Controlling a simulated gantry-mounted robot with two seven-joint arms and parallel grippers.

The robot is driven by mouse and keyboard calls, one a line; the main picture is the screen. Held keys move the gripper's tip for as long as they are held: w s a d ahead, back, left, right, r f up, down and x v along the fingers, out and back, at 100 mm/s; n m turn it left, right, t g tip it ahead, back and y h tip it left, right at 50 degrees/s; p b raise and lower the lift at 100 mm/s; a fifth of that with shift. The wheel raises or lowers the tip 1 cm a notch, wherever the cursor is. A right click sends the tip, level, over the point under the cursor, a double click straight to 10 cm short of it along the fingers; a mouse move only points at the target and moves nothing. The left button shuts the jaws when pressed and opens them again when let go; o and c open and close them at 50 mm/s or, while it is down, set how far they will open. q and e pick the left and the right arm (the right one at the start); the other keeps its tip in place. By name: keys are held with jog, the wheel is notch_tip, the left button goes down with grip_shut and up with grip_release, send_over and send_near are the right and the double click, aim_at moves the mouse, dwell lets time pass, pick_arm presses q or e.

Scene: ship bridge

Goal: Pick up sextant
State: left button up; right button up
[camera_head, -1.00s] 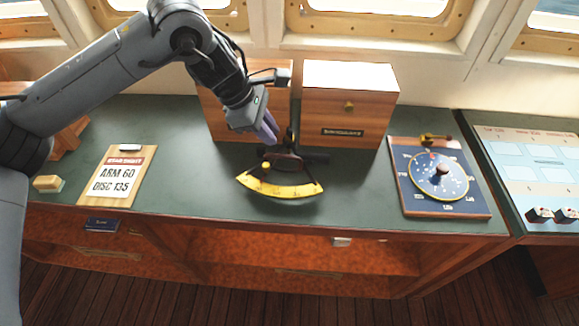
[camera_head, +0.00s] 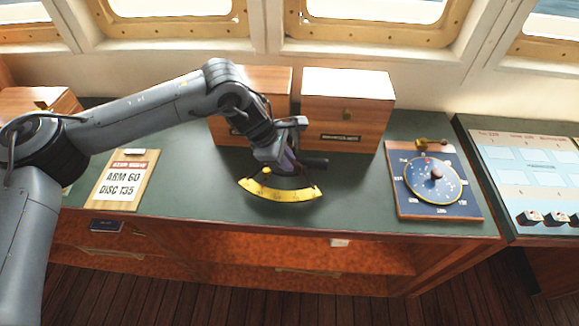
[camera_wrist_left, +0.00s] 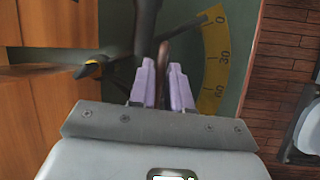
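The sextant lies on the green counter top (camera_head: 360,205), its yellow arc (camera_head: 280,192) toward the front edge. Its dark frame is partly hidden under my left gripper (camera_head: 287,165), which reaches down over it from behind. In the left wrist view the two purple fingers of the left gripper (camera_wrist_left: 163,85) stand on either side of a brown handle (camera_wrist_left: 164,58) of the sextant. The gap is narrow, and I cannot tell whether they press on it. The arc with its numbers (camera_wrist_left: 215,65) shows beside the fingers. My right gripper is not in view.
Two wooden boxes (camera_head: 345,110) stand close behind the sextant. A note board (camera_head: 125,180) lies at left and a blue board with a round dial (camera_head: 435,180) at right. A chart panel (camera_head: 530,170) is farther right. The counter between sextant and dial is clear.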

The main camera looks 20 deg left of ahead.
pick_arm(q)
jog(key=shift+f, duration=0.2)
grip_shut()
jog(key=shift+r, duration=0.1)
dwell(1.1)
jog(key=shift+w+d+r, duration=0.1)
